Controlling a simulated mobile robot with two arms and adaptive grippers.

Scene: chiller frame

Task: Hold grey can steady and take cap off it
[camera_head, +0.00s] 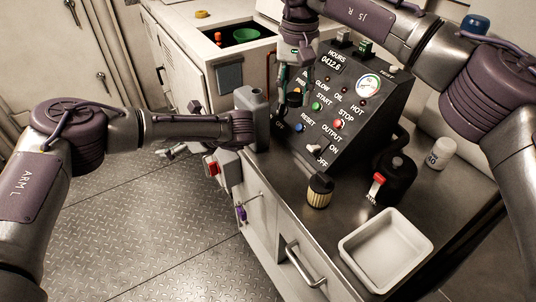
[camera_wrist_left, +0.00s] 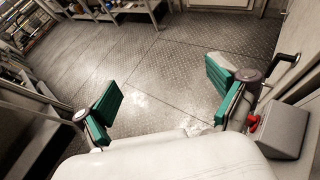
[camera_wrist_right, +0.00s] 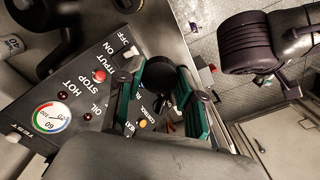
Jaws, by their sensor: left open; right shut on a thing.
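My right gripper (camera_head: 293,95) is in front of the dark control panel. In the right wrist view it (camera_wrist_right: 158,76) is shut on a dark, round, cap-like thing (camera_wrist_right: 158,70). I cannot tell whether this thing is free of anything behind it. In the head view my left gripper is mostly hidden beyond its forearm. In the left wrist view it (camera_wrist_left: 165,88) is open and empty above the floor. I cannot clearly pick out a grey can; a grey block-like shape (camera_head: 252,115) at the left wrist may be part of my arm.
The sloped control panel (camera_head: 340,110) stands on the bench. A small ribbed filter (camera_head: 320,190), a black canister (camera_head: 396,178), a white jar (camera_head: 440,152) and a white tray (camera_head: 386,250) stand around it. A box with a red knob (camera_wrist_left: 277,130) juts out beside my left gripper.

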